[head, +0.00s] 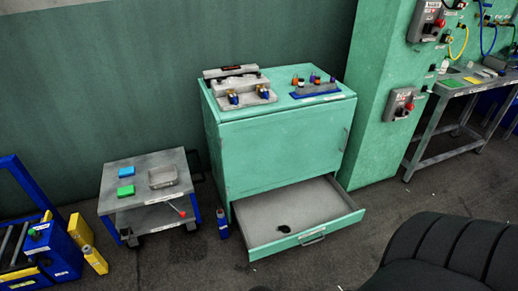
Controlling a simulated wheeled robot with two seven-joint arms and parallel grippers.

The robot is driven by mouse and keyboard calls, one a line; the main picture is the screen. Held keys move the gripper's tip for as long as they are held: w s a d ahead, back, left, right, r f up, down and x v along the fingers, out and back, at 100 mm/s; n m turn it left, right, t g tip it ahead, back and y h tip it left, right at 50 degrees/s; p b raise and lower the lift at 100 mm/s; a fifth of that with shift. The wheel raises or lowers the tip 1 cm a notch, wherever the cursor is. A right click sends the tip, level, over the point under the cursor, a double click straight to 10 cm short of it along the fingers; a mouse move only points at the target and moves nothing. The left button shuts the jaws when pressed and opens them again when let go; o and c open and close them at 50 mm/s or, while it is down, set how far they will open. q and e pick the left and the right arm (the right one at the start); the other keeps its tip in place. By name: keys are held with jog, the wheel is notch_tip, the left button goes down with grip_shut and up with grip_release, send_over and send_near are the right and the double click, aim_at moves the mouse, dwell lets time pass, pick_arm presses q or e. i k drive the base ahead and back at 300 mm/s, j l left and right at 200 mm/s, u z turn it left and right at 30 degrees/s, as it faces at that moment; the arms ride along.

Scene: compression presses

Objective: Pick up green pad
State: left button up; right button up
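A small bright green pad (125,191) lies flat on the grey top of a low cart (150,180) at the left. A blue pad (126,172) lies just behind it, and a shallow grey metal tray (163,177) is to its right. Another flat green piece (453,83) lies on the workbench at the far right. Neither of my grippers is in view.
A green cabinet (275,150) stands in the middle with its bottom drawer (295,215) pulled out. A blue bottle (222,224) stands on the floor between cart and cabinet. Yellow blocks (88,245) and blue equipment are at left. A black ribbed chair-like shape (440,255) fills the lower right.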

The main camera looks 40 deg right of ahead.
aim_at(128, 191)
jog(key=i+l+u, duration=0.1)
jog(key=u, duration=0.3)
jog(key=l+u, duration=0.35)
jog(key=i+l+u, duration=0.1)
jog(key=u, duration=0.3)
jog(key=l+u, duration=0.45)
jog(key=l, duration=0.55)
jog(key=k+l+u, duration=0.15)
jog(key=l, duration=0.55)
